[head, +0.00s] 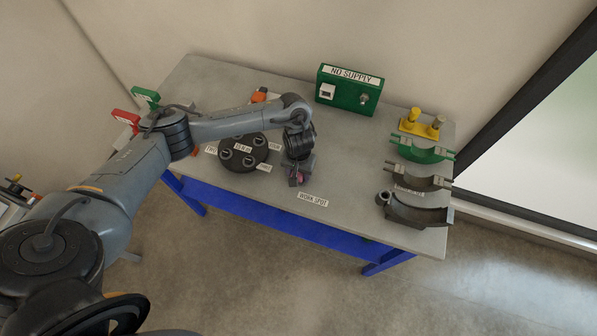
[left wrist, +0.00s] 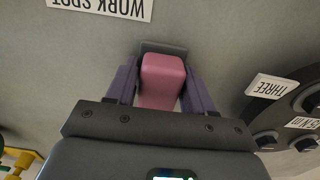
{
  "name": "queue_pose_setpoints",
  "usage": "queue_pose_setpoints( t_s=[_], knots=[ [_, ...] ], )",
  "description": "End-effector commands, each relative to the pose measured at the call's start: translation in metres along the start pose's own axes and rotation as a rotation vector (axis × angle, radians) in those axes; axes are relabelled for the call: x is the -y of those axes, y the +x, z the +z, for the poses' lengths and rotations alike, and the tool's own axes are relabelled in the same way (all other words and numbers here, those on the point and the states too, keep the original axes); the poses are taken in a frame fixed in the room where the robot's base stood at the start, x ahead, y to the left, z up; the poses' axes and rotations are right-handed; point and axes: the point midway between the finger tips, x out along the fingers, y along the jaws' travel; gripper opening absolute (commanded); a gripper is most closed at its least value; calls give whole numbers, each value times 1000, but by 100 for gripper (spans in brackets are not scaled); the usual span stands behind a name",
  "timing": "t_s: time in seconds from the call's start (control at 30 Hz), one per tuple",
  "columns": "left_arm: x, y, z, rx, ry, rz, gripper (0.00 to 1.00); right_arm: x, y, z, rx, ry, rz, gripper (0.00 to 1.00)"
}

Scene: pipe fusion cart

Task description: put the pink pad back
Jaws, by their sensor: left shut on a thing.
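The pink pad (left wrist: 162,78) is a small pink block between the two purple fingers of my left gripper (left wrist: 160,92) in the left wrist view. The gripper is shut on it, and a dark grey piece shows at the pad's far end. In the head view my left gripper (head: 297,180) points down over the table, right of the round black holder (head: 243,166) and just behind the WORK SPOT label (head: 313,199). The pad is barely visible there. The holder has several round sockets with white labels; one label reads THREE (left wrist: 272,86) in the left wrist view. My right gripper is not in view.
A green NO SUPPLY box (head: 348,97) stands at the table's back. Green and grey curved clamps (head: 420,152) and a yellow piece (head: 421,128) line the right end. Red (head: 126,117) and green (head: 146,95) pieces are at the left. Table around the label is clear.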

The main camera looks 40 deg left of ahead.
Motion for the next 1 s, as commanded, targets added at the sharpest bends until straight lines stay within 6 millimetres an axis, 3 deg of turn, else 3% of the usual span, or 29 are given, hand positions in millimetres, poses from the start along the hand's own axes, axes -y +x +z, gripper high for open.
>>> queue_pose_setpoints(
  t_s=[0.07, 0.1, 0.27, 0.63, 0.77, 1.0],
  knots=[
    [0, 2, 0, 1, -1, -1, 24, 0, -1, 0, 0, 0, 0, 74],
    [0, 2, 0, 1, 0, -1, 55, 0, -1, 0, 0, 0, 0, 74],
    [0, 2, 0, 1, 0, 0, 78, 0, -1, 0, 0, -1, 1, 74],
    [0, -2, 0, -1, 1, 1, 78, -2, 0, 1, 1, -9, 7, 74],
    [0, -17, 0, -1, 2, 1, 78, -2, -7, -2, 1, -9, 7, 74],
    [0, -64, -1, -4, 2, 0, 78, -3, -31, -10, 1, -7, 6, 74]
  ],
)
